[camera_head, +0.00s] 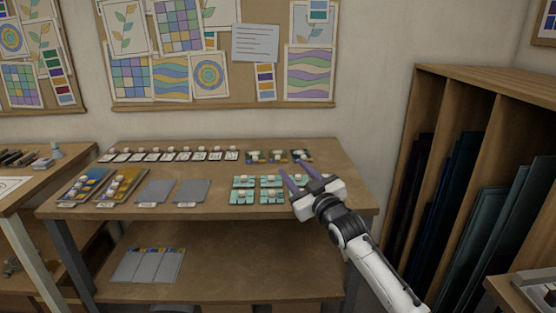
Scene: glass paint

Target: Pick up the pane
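Two plain grey panes, a left one (155,192) and a right one (193,191), lie flat on the wooden table (215,211), each with a small label at its front edge. Several more grey panes (148,265) lie side by side on the lower shelf. My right gripper (297,171) is over the right part of the table, well to the right of the two grey panes. Its two fingers are spread apart with nothing visible between them. It partly hides small teal pieces below it. My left gripper is not in view.
Blue and yellow panels (86,184) with small pieces on them lie at the table's left. Teal blocks (243,190) lie near my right gripper, and labelled small items (168,155) line the back. A wooden rack (480,110) of dark glass sheets stands at right.

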